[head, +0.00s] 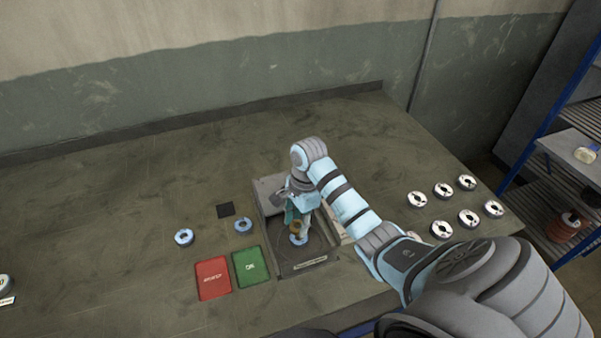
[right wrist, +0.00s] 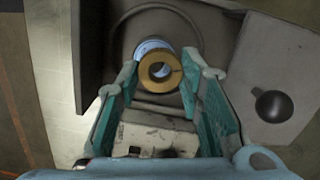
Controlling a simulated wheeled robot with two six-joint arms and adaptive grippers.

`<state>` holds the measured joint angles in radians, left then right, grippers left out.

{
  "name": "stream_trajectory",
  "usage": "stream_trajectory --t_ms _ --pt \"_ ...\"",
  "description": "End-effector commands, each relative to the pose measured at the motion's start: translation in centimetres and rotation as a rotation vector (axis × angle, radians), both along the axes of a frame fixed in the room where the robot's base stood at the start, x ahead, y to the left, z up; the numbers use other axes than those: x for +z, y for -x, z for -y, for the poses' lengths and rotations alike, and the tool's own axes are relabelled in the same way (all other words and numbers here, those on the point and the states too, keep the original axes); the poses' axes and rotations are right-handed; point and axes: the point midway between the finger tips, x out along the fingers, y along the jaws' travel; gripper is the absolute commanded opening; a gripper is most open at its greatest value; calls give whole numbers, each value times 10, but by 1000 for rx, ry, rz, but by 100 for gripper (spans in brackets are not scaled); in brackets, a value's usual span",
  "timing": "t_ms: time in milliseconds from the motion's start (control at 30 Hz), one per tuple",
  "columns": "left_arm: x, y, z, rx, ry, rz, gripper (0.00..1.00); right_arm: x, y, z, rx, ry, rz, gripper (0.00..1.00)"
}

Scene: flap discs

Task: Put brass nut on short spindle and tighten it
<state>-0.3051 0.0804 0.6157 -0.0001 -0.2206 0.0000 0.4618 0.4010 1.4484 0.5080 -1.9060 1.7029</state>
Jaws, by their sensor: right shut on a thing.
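My right gripper (head: 298,226) reaches down over a dark fixture (head: 320,256) on the bench. It is shut on the brass nut (head: 294,227), which in the right wrist view is a gold ring (right wrist: 148,85) between the green finger pads (right wrist: 160,80). Below the nut a pale blue round part (head: 299,241) sits in the fixture; it also shows behind the nut in the right wrist view (right wrist: 148,48). The short spindle is not clearly seen, and I cannot tell whether the nut touches it. My left gripper is out of view.
Several white discs (head: 443,190) lie at right. A black knob (right wrist: 272,105) stands beside the fingers. The back left bench is clear.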

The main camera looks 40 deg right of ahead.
Motion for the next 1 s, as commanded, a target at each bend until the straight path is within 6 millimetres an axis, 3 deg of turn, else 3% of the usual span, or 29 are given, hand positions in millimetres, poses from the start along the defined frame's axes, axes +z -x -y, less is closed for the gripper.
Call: stream_trajectory --t_ms 167,500,1000 --pt "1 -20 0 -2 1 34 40 -2 0 2 1 1 0 3" --pt "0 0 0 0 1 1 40 -2 -1 1 2 0 0 3" --pt "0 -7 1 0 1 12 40 -7 -3 -1 2 0 0 3"
